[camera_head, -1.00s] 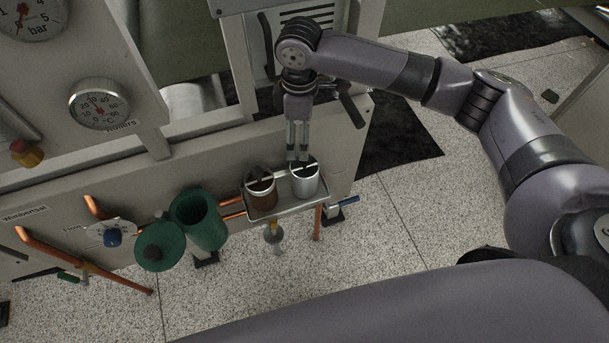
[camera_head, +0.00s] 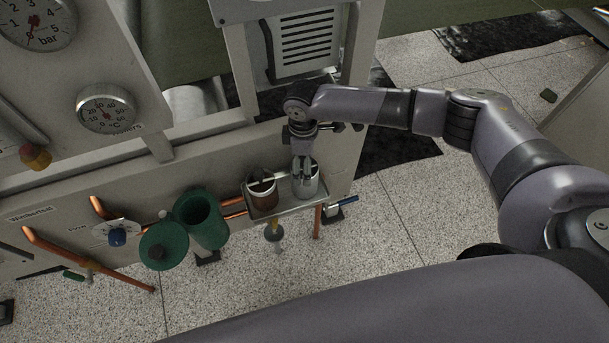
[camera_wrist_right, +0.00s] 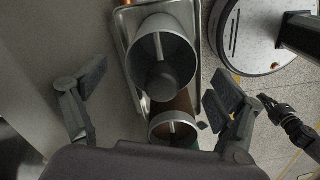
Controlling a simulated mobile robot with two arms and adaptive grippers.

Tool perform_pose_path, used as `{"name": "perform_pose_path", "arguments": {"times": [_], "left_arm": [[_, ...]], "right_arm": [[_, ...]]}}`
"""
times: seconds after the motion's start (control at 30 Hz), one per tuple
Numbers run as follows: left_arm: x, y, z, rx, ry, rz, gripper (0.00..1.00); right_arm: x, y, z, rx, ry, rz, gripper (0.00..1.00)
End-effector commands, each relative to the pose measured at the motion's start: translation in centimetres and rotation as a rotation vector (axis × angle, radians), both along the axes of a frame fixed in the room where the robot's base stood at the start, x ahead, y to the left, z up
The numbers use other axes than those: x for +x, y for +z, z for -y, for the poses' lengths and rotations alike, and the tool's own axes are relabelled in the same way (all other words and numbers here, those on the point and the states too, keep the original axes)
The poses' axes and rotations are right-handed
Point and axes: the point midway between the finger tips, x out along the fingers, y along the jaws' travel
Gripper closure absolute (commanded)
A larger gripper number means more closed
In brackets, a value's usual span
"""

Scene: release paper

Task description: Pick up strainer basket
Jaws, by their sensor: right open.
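Two cup-shaped strainer baskets stand side by side on a small metal tray (camera_head: 288,211). The silver basket (camera_head: 307,188) is on the right and the brown, rusty-looking basket (camera_head: 262,196) on the left. Each has a bar across its open top. My right gripper (camera_head: 304,170) is open and pointing down at the silver basket's top. In the right wrist view the open fingers (camera_wrist_right: 155,92) are spread wide to either side of the silver basket (camera_wrist_right: 180,32), with the brown basket (camera_wrist_right: 178,127) below it. I cannot make out contact. What looks like my left gripper (camera_wrist_right: 282,115) shows small at the right edge.
Copper pipes (camera_head: 58,250) and a grey machine panel (camera_head: 215,155) with gauges stand close behind. Speckled floor (camera_head: 375,240) is clear to the right.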

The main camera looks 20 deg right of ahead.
Motion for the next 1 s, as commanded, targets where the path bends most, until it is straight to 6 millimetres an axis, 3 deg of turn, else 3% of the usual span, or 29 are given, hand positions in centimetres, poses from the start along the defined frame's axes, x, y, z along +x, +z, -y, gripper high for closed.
{"name": "perform_pose_path", "arguments": {"times": [0.13,0.3,0.57,1.0], "left_arm": [[0.0,1.2,0.0,0.000,0.000,0.000,1.00],[0.0,1.2,0.1,-0.001,0.000,0.000,1.00],[0.0,1.2,0.1,-0.001,0.000,0.000,1.00],[0.0,1.2,0.1,-0.001,0.000,0.000,1.00]], "right_arm": [[-0.3,-2.1,0.3,-0.002,-0.001,-0.003,0.12],[-0.2,-4.1,0.3,-0.002,-0.001,-0.002,0.12],[-0.2,-4.4,0.3,-0.001,-0.001,0.000,0.12],[-0.2,-4.3,0.3,-0.001,-0.001,0.000,0.41]]}}
